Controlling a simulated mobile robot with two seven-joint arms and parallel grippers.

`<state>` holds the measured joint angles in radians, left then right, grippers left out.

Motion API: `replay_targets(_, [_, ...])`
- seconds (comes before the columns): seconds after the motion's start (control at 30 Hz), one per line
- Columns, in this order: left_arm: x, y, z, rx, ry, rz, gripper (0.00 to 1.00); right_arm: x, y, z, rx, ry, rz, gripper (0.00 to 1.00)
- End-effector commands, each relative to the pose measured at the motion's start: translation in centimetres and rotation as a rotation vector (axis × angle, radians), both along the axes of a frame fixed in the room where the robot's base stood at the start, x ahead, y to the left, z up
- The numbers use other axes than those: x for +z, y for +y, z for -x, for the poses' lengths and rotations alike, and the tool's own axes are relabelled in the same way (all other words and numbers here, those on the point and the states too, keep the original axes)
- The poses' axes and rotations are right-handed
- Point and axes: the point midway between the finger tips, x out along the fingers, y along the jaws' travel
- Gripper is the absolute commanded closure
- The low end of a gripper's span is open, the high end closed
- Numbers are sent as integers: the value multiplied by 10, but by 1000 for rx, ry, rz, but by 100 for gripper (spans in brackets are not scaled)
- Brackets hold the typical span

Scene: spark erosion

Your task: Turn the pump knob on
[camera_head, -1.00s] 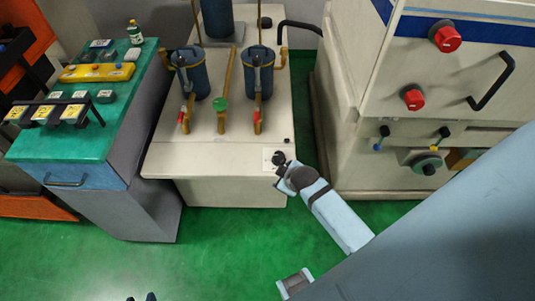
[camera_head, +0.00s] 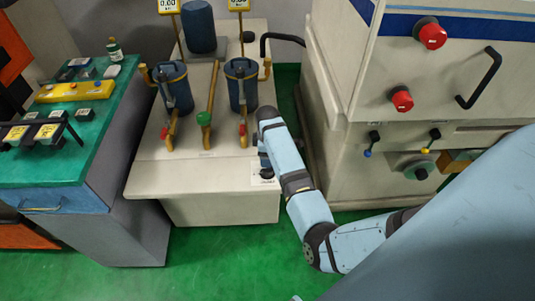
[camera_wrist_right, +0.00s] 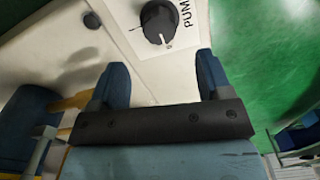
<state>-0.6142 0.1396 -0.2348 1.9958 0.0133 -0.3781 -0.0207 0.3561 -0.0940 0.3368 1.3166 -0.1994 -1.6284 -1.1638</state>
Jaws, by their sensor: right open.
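The black pump knob (camera_wrist_right: 160,22) with a white pointer mark sits on a white label reading "PUM…" at the top of the right wrist view. In the head view the label (camera_head: 260,181) is at the front right corner of the beige pump unit, partly hidden by my right arm. My right gripper (camera_wrist_right: 163,80) is open and empty. Its two blue fingers point towards the knob, one to each side in the picture, with the knob beyond their tips and not visibly touched. My left gripper is not in view.
The pump unit (camera_head: 190,180) carries two blue filter canisters (camera_head: 241,85), red-handled valves and a green valve knob (camera_head: 204,118). A beige machine with red knobs (camera_head: 402,99) and a black handle stands at right. A green-topped bench (camera_head: 50,165) stands at left.

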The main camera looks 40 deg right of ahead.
Motion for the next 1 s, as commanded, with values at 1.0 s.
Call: replay_targets(1.0, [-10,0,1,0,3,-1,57,-83,0,0,-1,-2,1,67])
